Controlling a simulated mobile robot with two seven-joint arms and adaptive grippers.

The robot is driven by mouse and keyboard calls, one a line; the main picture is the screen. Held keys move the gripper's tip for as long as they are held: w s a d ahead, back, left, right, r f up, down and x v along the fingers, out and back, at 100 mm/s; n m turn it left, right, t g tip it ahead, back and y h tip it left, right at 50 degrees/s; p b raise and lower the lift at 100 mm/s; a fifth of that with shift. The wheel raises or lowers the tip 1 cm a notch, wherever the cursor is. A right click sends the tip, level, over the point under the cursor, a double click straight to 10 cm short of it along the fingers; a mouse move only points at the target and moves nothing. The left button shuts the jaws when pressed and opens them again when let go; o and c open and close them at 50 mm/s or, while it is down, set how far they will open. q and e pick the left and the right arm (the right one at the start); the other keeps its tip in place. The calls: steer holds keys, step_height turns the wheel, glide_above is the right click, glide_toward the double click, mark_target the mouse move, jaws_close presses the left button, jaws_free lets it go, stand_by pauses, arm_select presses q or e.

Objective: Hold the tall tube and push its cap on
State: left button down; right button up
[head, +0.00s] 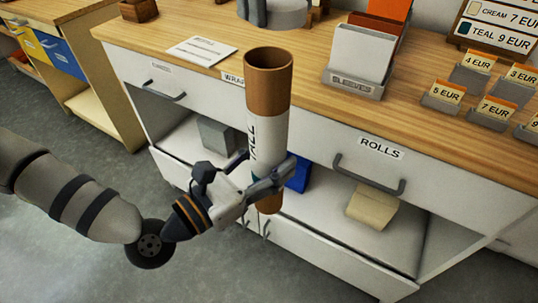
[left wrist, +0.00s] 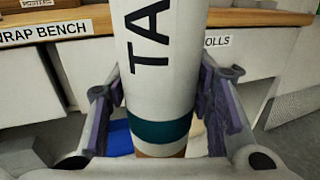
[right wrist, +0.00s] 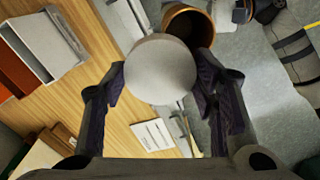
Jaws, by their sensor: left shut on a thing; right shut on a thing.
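The tall tube (head: 268,110) is a brown cardboard cylinder with a white label band and a teal stripe. It stands nearly upright in front of the wrap bench, with its top end open. My left gripper (head: 262,187) is shut around its lower part; the left wrist view shows the tube (left wrist: 158,60) between both pads. My right gripper (right wrist: 160,82) is shut on a pale round cap (right wrist: 160,68). In the right wrist view the cap overlaps part of the open tube mouth (right wrist: 190,25), apparently apart from it. Grey gripper parts (head: 258,12) show at the head view's top edge; the cap is unclear there.
The wooden bench top (head: 330,108) lies just behind the tube. It bears a card holder (head: 358,65), a paper sheet (head: 202,51) and several small price stands (head: 480,72). A drawer handle (head: 368,175) sticks out at right. Open floor (head: 60,240) lies in front.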

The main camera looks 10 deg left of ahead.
steer(key=shift+n, duration=0.7)
steer(key=s, duration=0.1)
steer(key=s+r, duration=0.2)
steer(key=s, duration=0.1)
steer(key=shift+a+r, duration=0.15)
steer(key=shift+a, duration=0.25)
steer(key=shift+w+f, duration=0.1)
steer(key=shift+f, duration=1.95)
steer(key=shift+f, duration=0.85)
steer(key=shift+f, duration=0.65)
steer(key=o, duration=0.8)
steer(key=shift+o, duration=0.2)
